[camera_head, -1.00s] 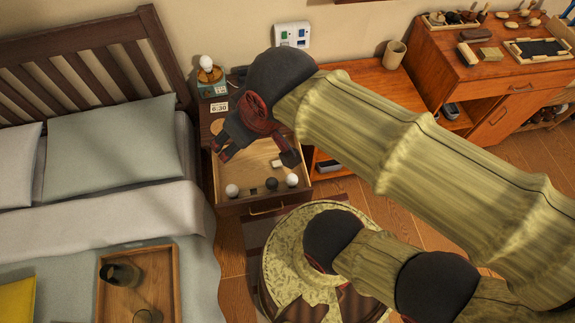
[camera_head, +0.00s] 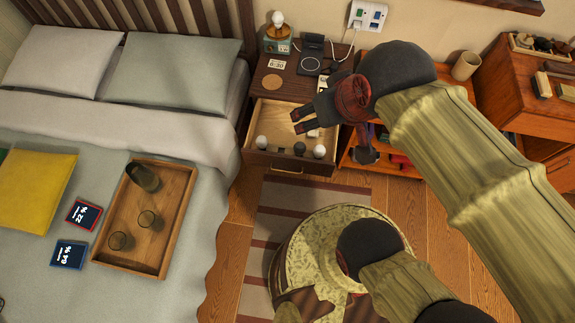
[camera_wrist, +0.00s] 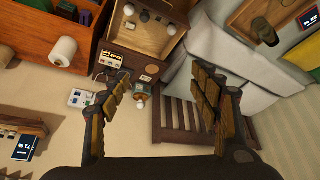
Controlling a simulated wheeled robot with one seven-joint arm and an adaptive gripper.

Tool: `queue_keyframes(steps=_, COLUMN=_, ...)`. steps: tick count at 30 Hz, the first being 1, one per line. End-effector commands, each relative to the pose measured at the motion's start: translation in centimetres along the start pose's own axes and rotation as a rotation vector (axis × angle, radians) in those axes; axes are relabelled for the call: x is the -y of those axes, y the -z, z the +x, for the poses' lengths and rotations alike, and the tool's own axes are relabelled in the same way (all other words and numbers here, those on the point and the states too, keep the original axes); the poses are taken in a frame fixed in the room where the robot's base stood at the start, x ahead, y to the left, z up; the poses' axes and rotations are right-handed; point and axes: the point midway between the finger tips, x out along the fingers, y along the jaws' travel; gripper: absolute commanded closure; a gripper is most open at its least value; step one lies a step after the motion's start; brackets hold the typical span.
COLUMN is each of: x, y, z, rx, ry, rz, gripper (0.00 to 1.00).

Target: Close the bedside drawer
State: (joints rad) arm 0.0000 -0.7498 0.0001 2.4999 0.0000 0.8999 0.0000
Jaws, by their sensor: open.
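The bedside drawer (camera_head: 290,163) stands pulled out from the dark wooden nightstand (camera_head: 262,88) beside the bed. Its light inside shows, with white and dark round bulbs near the front. The open drawer (camera_wrist: 150,38) also shows at the top of the wrist view. My gripper (camera_head: 333,138) is open and empty. In the head view, one finger overlaps the drawer's right part and the other shows to its right. Whether either touches the drawer I cannot tell. In the wrist view, my gripper's (camera_wrist: 164,98) fingers are spread wide.
A lamp (camera_head: 278,32) and a black charging stand (camera_head: 313,52) are on the nightstand. The bed (camera_head: 60,130) with a wooden tray (camera_head: 172,228) is on the left. An orange-brown shelf (camera_head: 425,85) stands to the right. A striped rug (camera_head: 262,235) lies in front.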

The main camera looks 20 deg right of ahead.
Motion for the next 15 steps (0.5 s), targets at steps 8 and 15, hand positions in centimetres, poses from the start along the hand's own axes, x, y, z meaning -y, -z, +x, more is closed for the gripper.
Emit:
queue_keyframes(steps=8, x=0.00, y=0.00, z=0.00, rx=0.000, ry=0.000, rz=0.000, gripper=0.38)
queue_keyframes(steps=15, x=0.35, y=-0.04, z=0.07, rx=0.000, ry=0.006, rz=-0.011, gripper=0.51)
